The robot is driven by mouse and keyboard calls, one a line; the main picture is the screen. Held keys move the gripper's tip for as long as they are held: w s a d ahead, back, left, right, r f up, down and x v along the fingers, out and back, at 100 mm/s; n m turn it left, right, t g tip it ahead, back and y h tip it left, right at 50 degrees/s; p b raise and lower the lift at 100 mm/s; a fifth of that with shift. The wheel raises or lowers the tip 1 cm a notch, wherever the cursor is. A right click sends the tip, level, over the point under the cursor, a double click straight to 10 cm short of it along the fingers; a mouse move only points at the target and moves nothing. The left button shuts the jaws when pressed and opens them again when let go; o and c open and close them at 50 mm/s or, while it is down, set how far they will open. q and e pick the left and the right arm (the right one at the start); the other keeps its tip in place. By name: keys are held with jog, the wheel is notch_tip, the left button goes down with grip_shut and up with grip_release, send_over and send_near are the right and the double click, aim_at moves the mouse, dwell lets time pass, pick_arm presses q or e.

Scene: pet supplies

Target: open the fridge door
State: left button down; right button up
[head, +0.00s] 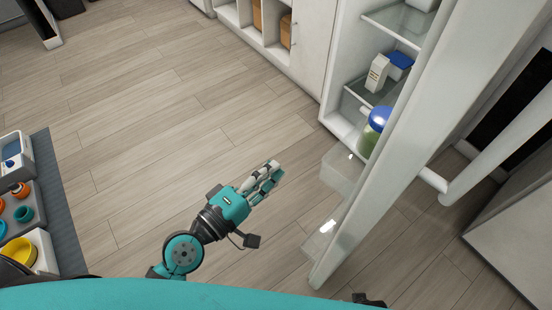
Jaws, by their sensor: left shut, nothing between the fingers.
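The white fridge door (385,150) stands open, swung out toward me, with its edge facing me. Clear door bins (342,172) stick out from its inner side. The fridge interior shows to the left of the door, with a glass shelf (392,27). A white bar (505,145), which looks like the door handle, is on the door's right side. My left gripper (268,174) is shut and empty over the floor, left of the door and apart from it. My right gripper is not in view.
Inside the fridge are a white carton (377,73), a blue-lidded box (400,64) and a blue round item (379,118). A white cabinet with cubbies (272,48) stands at the back. Coloured bowls (30,250) lie at the left. The floor (160,120) between is clear.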

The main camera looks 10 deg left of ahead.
pick_arm(q)
jog(key=shift+s+a+b, duration=0.25)
jog(key=shift+s, duration=0.65)
jog(key=shift+s+a+b, duration=0.2)
jog(key=shift+s+a, duration=0.1)
jog(key=shift+s, duration=0.55)
jog(key=shift+s+a+b, duration=0.25)
jog(key=shift+s, duration=0.65)
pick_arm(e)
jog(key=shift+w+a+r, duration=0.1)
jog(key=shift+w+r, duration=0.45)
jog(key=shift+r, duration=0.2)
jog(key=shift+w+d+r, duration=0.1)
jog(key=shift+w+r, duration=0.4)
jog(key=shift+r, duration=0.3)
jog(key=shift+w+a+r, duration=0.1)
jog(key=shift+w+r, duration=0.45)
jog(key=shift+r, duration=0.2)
